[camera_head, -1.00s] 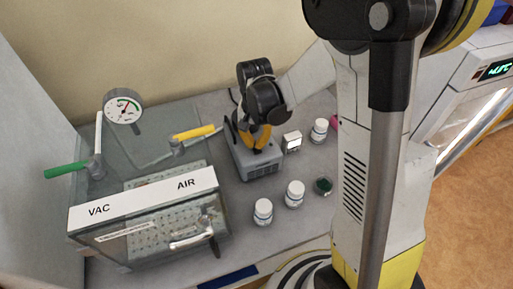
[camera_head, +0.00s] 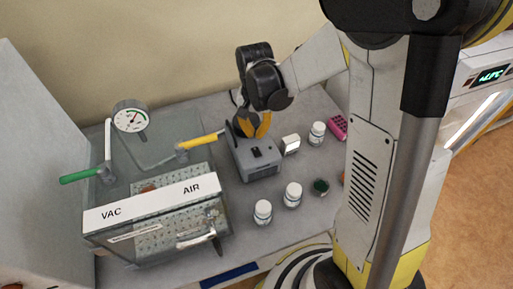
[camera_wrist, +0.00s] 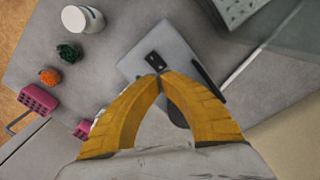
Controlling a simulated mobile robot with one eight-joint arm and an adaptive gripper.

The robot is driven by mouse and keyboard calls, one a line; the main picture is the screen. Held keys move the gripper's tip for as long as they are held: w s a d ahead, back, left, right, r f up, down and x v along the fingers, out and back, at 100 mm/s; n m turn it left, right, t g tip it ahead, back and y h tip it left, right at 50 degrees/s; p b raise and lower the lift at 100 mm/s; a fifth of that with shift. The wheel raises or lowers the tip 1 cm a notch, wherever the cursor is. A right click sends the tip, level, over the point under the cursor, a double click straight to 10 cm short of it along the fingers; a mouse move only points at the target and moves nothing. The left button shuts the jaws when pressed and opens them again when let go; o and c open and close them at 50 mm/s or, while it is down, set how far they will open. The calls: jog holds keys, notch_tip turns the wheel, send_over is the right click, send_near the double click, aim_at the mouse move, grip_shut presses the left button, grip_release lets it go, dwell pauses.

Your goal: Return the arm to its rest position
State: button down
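My gripper (camera_head: 254,134) has yellow fingers and hangs just above a grey box-shaped device (camera_head: 262,171) on the bench. In the wrist view the fingertips of my gripper (camera_wrist: 160,75) meet, with nothing seen between them. The grey device (camera_wrist: 181,47) lies beyond the fingertips there, with a dark patch on its top. My arm bends over the bench from the right in the head view.
A clear vacuum chamber with a VAC/AIR front (camera_head: 152,200), a gauge (camera_head: 130,117) and green and yellow handles stands left.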

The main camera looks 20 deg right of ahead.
dwell(0.5)
jog(key=shift+s+r+b, duration=0.2)
jog(key=shift+s+b, duration=0.05)
jog(key=shift+b, duration=0.35)
jog(key=s+n+t+b, duration=0.6)
jog(key=s+t+b, duration=0.1)
jog(key=s+b, duration=0.6)
jog(key=shift+s, duration=0.2)
